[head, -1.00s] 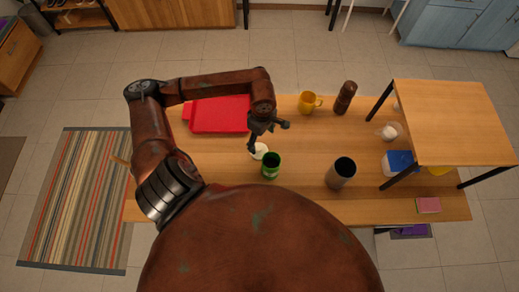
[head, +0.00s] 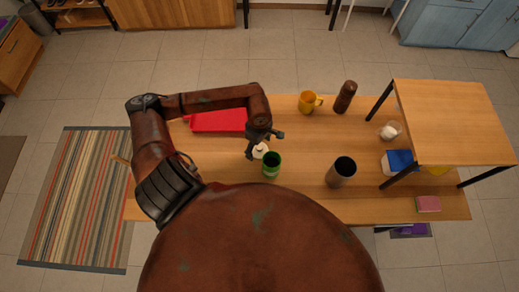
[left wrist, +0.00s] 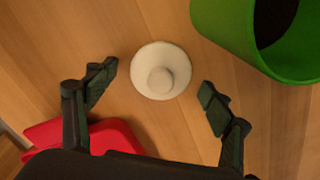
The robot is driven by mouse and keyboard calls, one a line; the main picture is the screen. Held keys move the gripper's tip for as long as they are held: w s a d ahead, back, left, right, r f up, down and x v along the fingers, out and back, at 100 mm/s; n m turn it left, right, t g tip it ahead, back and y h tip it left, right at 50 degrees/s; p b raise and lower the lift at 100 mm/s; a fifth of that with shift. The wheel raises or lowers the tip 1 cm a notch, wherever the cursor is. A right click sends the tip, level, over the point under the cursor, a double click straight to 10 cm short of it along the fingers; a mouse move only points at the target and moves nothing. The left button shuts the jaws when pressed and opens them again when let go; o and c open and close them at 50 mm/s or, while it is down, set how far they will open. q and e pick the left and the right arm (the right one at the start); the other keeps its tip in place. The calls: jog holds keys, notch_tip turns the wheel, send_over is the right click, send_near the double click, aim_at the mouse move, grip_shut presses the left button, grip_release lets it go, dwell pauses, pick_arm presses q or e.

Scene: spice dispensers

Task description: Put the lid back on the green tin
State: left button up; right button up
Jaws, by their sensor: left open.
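The green tin (head: 271,165) stands upright and open on the wooden table; its dark inside shows in the left wrist view, where the tin (left wrist: 225,25) is at the upper right. The white lid (head: 261,149) with a round knob lies on the table just beside the tin, apart from it in the left wrist view (left wrist: 161,70). My left gripper (head: 262,144) is above the lid, open and empty. In the left wrist view its fingers (left wrist: 158,92) are spread on either side of the lid, not touching it. My right gripper is not in view.
A red tray or board (head: 215,121) lies behind and left of the lid. A raised wooden shelf (head: 455,120) covers the table's right end.

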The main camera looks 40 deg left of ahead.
pick_arm(q)
jog(key=shift+c, duration=0.2)
jog(key=c, duration=1)
jog(key=shift+c, duration=0.2)
notch_tip(320, 180, up, 10)
jog(key=shift+r, duration=0.1)
